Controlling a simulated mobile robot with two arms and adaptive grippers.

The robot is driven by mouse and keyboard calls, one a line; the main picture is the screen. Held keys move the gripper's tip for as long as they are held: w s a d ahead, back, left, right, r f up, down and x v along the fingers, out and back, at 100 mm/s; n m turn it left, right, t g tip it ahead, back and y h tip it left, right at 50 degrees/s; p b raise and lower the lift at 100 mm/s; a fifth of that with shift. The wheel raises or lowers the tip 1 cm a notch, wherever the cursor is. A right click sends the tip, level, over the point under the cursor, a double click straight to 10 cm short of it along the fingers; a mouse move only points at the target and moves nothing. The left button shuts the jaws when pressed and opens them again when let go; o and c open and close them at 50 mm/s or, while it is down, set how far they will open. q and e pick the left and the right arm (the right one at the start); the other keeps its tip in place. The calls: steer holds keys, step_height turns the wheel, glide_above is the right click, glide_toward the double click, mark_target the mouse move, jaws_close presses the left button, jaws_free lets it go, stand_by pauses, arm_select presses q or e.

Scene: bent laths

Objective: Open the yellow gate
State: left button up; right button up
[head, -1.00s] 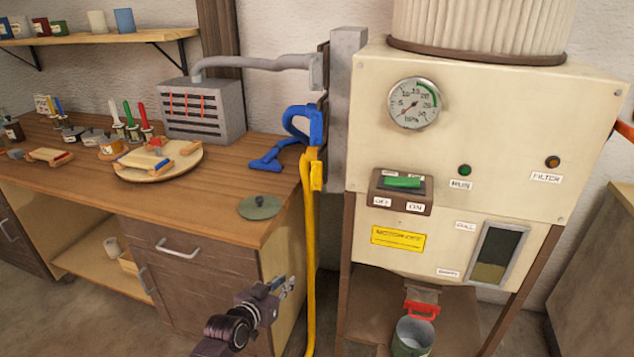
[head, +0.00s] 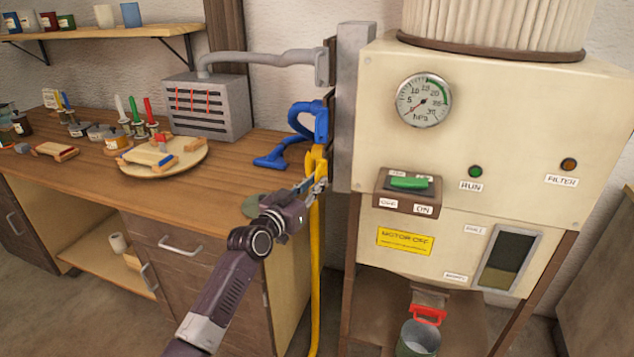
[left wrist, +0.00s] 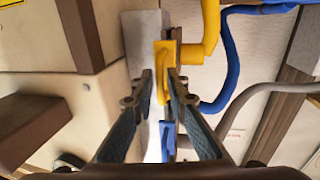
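The yellow gate (head: 317,160) sits at the top of a yellow pipe (head: 316,265), beside the grey upright duct. My left gripper (head: 319,186) is at the yellow gate's lower part, with its arm crossing in front of the bench. In the left wrist view the two fingers (left wrist: 160,88) are spread apart. The yellow gate (left wrist: 167,52) is just ahead of them, and its tab is partly hidden by the right-hand finger. I cannot tell whether they touch. A blue tab (left wrist: 167,140) shows between the fingers. My right gripper is not in view.
A blue hose and gate (head: 308,125) are just above the yellow gate. The grey duct (head: 352,105) and the cream machine (head: 470,150) stand close on the right. The wooden bench (head: 90,175) holds a round board and several tools.

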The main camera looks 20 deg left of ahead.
arm_select(q)
steer(key=shift+w+d, duration=0.1)
steer(key=shift+w, duration=0.35)
jaws_close()
